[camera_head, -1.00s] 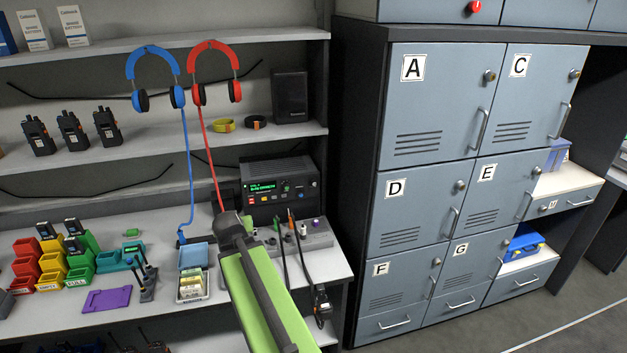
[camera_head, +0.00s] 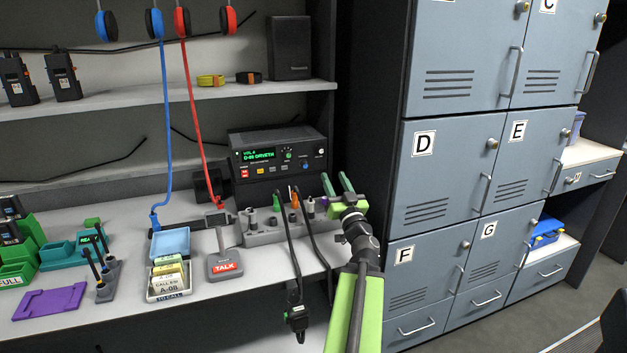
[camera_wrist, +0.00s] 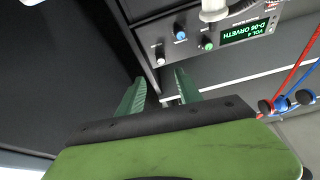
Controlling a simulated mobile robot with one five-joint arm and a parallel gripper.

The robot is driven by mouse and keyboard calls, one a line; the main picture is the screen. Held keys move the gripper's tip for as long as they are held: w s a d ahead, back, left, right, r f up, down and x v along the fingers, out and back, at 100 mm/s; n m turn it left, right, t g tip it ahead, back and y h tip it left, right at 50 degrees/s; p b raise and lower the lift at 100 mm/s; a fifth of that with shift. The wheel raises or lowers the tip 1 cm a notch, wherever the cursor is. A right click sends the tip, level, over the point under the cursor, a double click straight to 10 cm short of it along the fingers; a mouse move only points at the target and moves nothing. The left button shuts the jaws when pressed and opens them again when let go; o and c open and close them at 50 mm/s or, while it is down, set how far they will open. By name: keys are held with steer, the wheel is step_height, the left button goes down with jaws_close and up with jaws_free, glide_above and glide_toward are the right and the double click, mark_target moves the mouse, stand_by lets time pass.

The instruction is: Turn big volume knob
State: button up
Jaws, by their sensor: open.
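The black radio (camera_head: 275,170) stands on the bench, its green display reading "VOL 4". Its front has a green knob (camera_head: 288,155), a blue knob (camera_head: 305,164) and a pale knob (camera_head: 320,153) near the right edge. None is clearly readable as the volume knob. In the wrist view the pale knob (camera_wrist: 160,61) lies just beyond my fingertips, between their lines, with the blue knob (camera_wrist: 180,36) and green knob (camera_wrist: 208,45) beside it. My gripper (camera_head: 336,182) is open and empty, just in front of the radio's right side, apart from the knobs.
A grey strip (camera_head: 262,238) with coloured plugs and hanging black cables stands below the radio, close to my arm. A TALK pedal (camera_head: 224,266) and a card box (camera_head: 168,283) are to the left. Grey lockers (camera_head: 450,170) stand to the right.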

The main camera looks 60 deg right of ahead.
mark_target(321, 152)
steer(key=shift+t, duration=0.4)
steer(key=p+x, duration=0.2)
steer(key=x, duration=0.3)
steer(key=p+x, duration=0.2)
steer(key=x, duration=0.4)
steer(key=shift+w+d+f+p, duration=0.1)
steer(key=shift+w+d+p, duration=0.15)
steer(key=shift+p, duration=0.15)
jaws_close()
